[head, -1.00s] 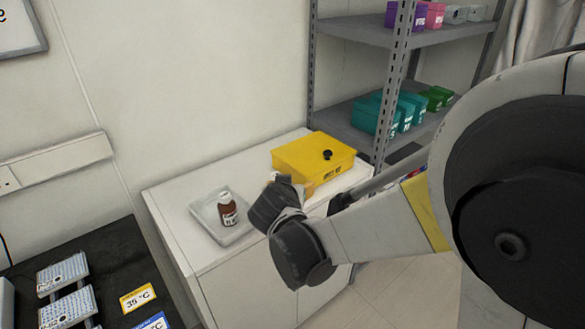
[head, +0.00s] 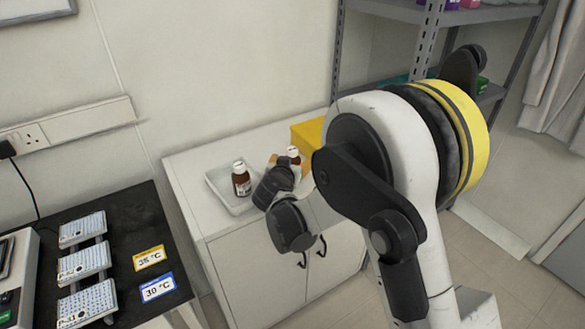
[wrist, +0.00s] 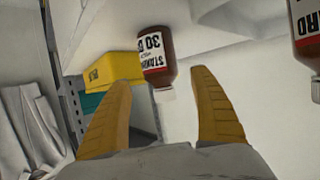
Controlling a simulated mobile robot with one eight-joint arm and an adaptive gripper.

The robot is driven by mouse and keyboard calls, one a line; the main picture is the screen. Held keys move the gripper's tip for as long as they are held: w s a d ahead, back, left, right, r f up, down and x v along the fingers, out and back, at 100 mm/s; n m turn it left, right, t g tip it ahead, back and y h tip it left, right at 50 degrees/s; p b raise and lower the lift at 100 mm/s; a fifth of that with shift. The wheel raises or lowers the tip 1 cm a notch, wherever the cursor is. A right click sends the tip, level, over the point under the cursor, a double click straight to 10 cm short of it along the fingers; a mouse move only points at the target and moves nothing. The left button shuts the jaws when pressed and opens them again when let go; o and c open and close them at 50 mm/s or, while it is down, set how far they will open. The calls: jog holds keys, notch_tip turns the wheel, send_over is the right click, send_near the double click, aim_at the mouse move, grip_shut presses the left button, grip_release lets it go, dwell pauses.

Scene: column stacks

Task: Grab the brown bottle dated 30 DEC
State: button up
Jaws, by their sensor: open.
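A brown bottle with a white cap (wrist: 157,62) shows upside down between the fingertips in the wrist view; its label reads "30 D", the rest cut off from sight. It also shows in the head view (head: 293,154), just beyond my gripper and partly hidden. My gripper (wrist: 160,80) is open, its two orange fingers on either side of the bottle with gaps visible. A second brown bottle (head: 241,180) stands upright in the white tray (head: 216,185); it shows at the wrist view's right edge (wrist: 305,35), its label partly cut off.
The bottles are at a white cabinet top (head: 190,170). A yellow box (head: 307,134) stands behind my gripper, partly hidden by my arm. A grey metal shelf (head: 400,12) rises at the back right. A dark bench (head: 120,225) with white racks lies to the left.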

aim_at(293, 159)
jog(key=b+x, duration=0.1)
jog(key=x, duration=0.2)
jog(key=shift+w+a+f, duration=0.1)
jog(key=shift+w+f, duration=0.1)
jog(key=shift+w, duration=0.05)
jog(key=shift+s+r, duration=0.1)
jog(key=c, duration=1.4)
